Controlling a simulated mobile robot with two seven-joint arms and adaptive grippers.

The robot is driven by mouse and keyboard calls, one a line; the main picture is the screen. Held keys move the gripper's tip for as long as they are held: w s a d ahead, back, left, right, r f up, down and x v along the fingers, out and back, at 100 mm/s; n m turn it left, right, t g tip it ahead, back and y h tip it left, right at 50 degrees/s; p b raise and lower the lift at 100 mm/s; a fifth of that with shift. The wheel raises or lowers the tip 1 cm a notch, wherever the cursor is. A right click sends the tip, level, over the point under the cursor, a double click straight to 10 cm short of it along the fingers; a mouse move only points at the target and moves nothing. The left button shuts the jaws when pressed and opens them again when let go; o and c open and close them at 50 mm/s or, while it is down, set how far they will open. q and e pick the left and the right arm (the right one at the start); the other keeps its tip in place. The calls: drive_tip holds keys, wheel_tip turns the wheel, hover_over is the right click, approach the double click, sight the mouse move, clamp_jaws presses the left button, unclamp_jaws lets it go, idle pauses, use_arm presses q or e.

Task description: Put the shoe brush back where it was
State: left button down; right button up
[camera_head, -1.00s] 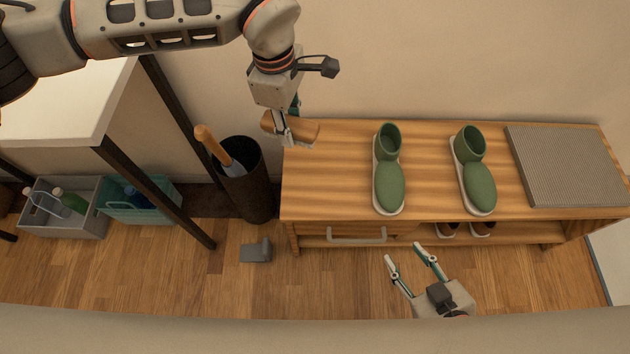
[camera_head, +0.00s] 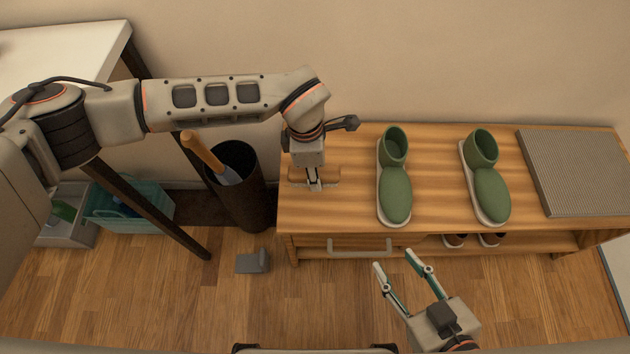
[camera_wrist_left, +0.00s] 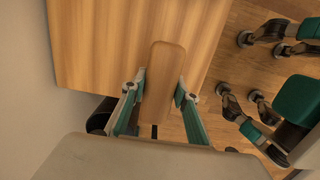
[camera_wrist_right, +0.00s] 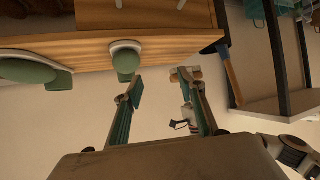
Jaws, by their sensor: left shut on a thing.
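The shoe brush (camera_head: 327,173) has a brown wooden back and is at the left end of the wooden bench top (camera_head: 345,190). My left gripper (camera_head: 314,187) points down and is shut on it. In the left wrist view the brush (camera_wrist_left: 163,75) lies between the two fingers (camera_wrist_left: 157,95), over the bench's end. Whether its underside touches the bench I cannot tell. My right gripper (camera_head: 394,262) is open and empty in front of the bench, above the floor.
Two green boots (camera_head: 395,190) (camera_head: 488,190) stand on the bench, right of the brush. A grey ribbed mat (camera_head: 575,170) covers the right end. A dark bin (camera_head: 245,200) with a wooden-handled tool (camera_head: 203,153) stands left of the bench. A grey object (camera_head: 253,262) lies on the floor.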

sight(315, 194)
use_arm(q)
drive_tip(key=shift+f, duration=0.45)
wheel_tip(315, 194, down, 4)
drive_tip(key=shift+s+r+b, duration=0.1)
drive_tip(key=shift+s+b, duration=0.05)
drive_tip(key=shift+b, duration=0.55)
drive_tip(key=shift+f, duration=0.75)
drive_tip(key=shift+w+f+b, duration=0.1)
drive_tip(key=shift+w+b, duration=0.1)
drive_tip(key=shift+b, duration=0.1)
use_arm(e)
drive_tip(key=shift+w+a+r+m+t, duration=0.2)
drive_tip(key=shift+w+a+r, duration=0.1)
drive_tip(key=shift+a+r, duration=0.15)
drive_tip(key=shift+w+a+r+m+t, duration=0.1)
drive_tip(key=shift+w+a+r+m, duration=0.15)
drive_tip(key=shift+r, duration=0.25)
use_arm(q)
drive_tip(key=c, duration=1.6)
unclamp_jaws()
drive_tip(key=shift+f, duration=0.1)
drive_tip(key=shift+o, duration=0.2)
use_arm(e)
drive_tip(key=shift+s+f, duration=0.2)
drive_tip(key=shift+f, duration=0.25)
